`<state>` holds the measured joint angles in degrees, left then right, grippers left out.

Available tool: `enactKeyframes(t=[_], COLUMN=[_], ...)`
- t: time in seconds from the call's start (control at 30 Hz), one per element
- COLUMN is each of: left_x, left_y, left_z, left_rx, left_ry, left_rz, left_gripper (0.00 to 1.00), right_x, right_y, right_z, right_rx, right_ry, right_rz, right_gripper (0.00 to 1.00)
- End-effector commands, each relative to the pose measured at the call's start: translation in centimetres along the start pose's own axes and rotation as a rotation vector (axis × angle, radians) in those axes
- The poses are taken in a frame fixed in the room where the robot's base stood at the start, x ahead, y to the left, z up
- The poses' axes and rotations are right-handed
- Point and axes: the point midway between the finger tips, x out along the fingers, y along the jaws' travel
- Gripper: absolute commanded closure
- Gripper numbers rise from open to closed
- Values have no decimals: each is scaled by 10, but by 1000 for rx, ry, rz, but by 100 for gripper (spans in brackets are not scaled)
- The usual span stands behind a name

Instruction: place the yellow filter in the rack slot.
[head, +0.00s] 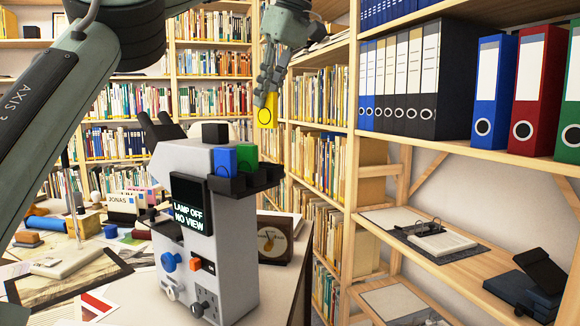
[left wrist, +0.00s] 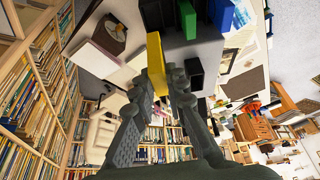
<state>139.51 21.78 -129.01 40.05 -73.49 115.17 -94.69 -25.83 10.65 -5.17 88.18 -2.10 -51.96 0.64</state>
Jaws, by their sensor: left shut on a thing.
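The yellow filter (head: 267,110) is held in my left gripper (head: 266,90), up in the air to the right of and above the rack. It also shows between the fingers of that gripper (left wrist: 164,88) in the left wrist view, where the filter (left wrist: 156,62) points toward the rack. The black rack (head: 248,181) is on the right side of the grey microscope-like device (head: 215,240). A blue filter (head: 224,160) and a green filter (head: 247,156) stand in it. An empty-looking part of the rack lies right of the green filter. My right gripper is not in view.
The device's screen (head: 188,205) reads "LAMP OFF NO VIEW". A small dial clock (head: 273,243) stands on the table behind it. Shelves with binders (head: 405,80) are on the right. Cluttered papers cover the table at left.

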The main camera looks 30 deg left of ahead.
Motion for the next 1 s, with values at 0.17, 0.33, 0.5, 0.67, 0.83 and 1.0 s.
enactKeyframes(t=[0.17, 0.33, 0.5, 0.67, 0.83, 1.0], left_x=[31, 47, 68, 85, 86, 87], left_y=[0, 0, 0, 0, 0, 0], left_z=[11, 19, 27, 35, 35, 36], left_rx=[3, 1, 0, 0, -3, -2], left_ry=[-4, -1, -2, -1, 0, 0], left_rz=[-2, 2, 1, 2, 4, 3], left_gripper=[100, 100, 100, 100, 100, 100], right_x=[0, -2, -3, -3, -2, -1], right_y=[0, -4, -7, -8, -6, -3], right_z=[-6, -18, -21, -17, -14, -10], right_rx=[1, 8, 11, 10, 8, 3], right_ry=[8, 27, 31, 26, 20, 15], right_rz=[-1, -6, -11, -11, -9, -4], right_gripper=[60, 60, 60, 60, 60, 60])
